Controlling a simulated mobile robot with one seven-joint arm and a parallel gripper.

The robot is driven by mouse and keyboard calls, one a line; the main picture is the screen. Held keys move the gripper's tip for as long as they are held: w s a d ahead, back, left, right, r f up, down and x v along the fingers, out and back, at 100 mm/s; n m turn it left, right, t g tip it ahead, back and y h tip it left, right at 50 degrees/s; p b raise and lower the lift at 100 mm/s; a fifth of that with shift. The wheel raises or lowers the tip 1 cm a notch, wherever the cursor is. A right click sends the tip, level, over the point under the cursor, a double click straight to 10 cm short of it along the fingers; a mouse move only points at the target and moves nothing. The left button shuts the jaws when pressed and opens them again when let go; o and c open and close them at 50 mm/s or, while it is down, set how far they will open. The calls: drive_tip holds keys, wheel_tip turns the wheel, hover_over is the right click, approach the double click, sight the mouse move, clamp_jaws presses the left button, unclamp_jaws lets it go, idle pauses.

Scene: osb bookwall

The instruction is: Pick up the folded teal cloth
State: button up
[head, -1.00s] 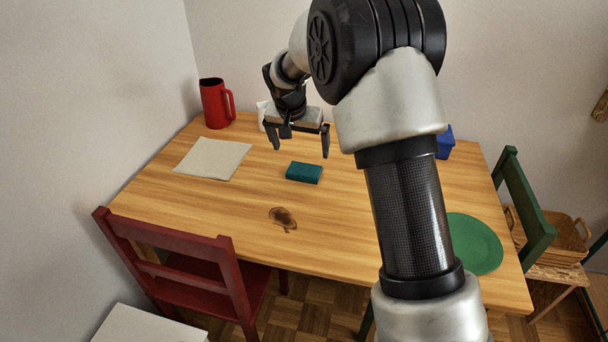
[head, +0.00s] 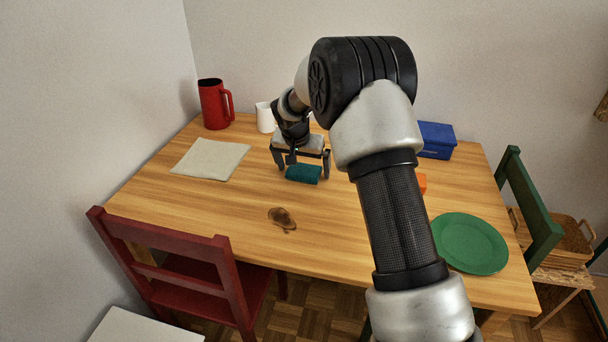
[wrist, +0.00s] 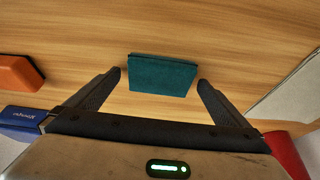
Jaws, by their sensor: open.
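The folded teal cloth (head: 303,174) lies flat on the wooden table, a small thick block. In the wrist view the cloth (wrist: 162,75) sits at and just beyond the fingertips, roughly centred between them. My gripper (head: 303,168) is open and close above the cloth, at its far side in the head view. In the wrist view my gripper (wrist: 159,80) has one finger on each side of the cloth, with a gap on both sides. Nothing is held. I cannot tell the exact height of the fingertips over the table.
A beige cloth (head: 210,159), red pitcher (head: 214,104) and white cup (head: 265,117) are to the left. A blue box (head: 436,140), orange block (head: 421,183) and green plate (head: 469,243) are to the right. Chairs stand around.

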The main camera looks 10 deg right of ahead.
sight(303, 171)
drive_tip(key=shift+c, duration=0.4)
drive_tip(key=c, duration=1)
drive_tip(key=shift+r, duration=0.15)
drive_tip(key=shift+c, duration=0.2)
wheel_tip(303, 171, up, 10)
drive_tip(key=p, duration=0.2)
